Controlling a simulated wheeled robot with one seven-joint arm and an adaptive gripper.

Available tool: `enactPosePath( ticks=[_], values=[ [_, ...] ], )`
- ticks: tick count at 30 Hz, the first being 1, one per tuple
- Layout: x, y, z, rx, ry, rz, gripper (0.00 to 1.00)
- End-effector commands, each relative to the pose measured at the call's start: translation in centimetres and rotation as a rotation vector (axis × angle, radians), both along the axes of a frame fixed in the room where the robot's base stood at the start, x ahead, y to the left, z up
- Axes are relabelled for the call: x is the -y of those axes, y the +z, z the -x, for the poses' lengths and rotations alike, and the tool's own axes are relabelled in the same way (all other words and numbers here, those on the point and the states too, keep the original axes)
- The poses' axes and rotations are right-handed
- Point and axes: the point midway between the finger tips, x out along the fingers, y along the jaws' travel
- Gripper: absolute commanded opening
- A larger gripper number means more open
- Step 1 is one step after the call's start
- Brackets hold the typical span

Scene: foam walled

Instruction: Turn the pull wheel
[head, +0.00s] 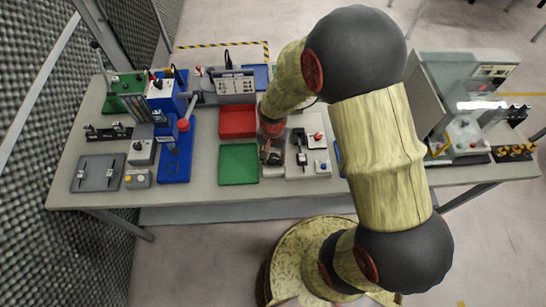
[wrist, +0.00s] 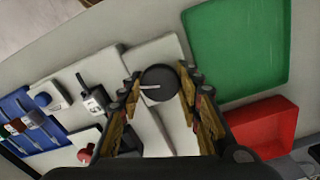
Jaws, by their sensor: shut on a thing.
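The pull wheel (wrist: 158,83) is a dark round knob with a pale pointer line, in the upper middle of the wrist view. It stands on a narrow off-white plate (wrist: 155,135). My gripper (wrist: 160,80) is shut on the wheel, with one finger on its left side and one on its right. In the head view my gripper (head: 271,152) points down at the table, just right of the green tray. It and my arm hide most of the wheel there.
A green tray (head: 238,164) and a red tray (head: 237,121) lie left of my gripper. A pale panel (head: 320,168) with a lever, a red button and a blue part sits close on the right. Blue and green stations (head: 174,165) stand further left.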

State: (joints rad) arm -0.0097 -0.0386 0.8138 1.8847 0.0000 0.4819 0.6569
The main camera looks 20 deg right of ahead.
Motion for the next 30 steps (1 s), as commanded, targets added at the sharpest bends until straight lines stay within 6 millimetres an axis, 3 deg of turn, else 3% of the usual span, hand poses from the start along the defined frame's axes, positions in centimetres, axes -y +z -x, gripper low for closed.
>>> enactPosePath(
  ticks=[6,14,15,24,30],
  values=[
    [0.0,0.02,-0.01,0.0,-0.102,0.0,0.09],
    [-0.01,0.0,-0.02,0.0,-0.107,0.0,0.09],
    [-0.01,0.01,-0.02,0.0,-0.106,0.0,0.36],
    [0.0,0.01,-0.01,0.0,-0.106,0.0,0.53],
    [0.0,0.01,0.0,0.0,-0.106,0.0,0.54]
  ],
)
